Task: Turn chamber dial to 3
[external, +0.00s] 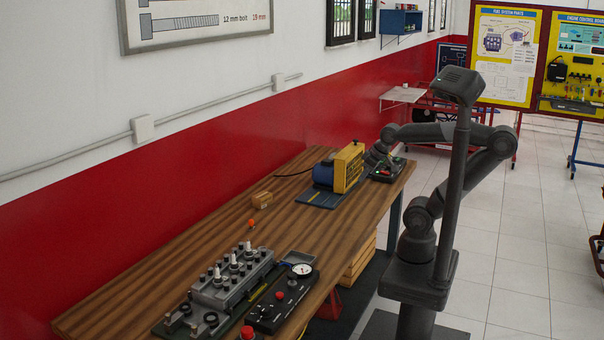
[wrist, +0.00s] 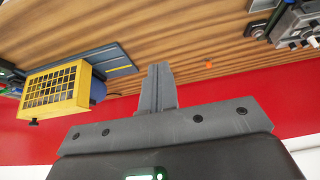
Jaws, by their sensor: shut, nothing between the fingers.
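The chamber dial cannot be told apart with certainty. A black control box (external: 282,298) with a round white gauge (external: 302,269) and small black and red knobs sits at the near end of the wooden bench; the dial's number cannot be read. My gripper (wrist: 160,72) is shut and empty, with its fingers together in the wrist view. In the external view my arm's end is at the far end of the bench, by the yellow and blue machine, well away from the control box; its fingertips are not clear there.
A grey block with several white-topped plugs (external: 233,278) stands beside the control box. The yellow-caged machine (external: 349,167) is close to my gripper and also shows in the wrist view (wrist: 55,90). A small orange knob (external: 251,223) is mid-bench. The red wall borders the bench.

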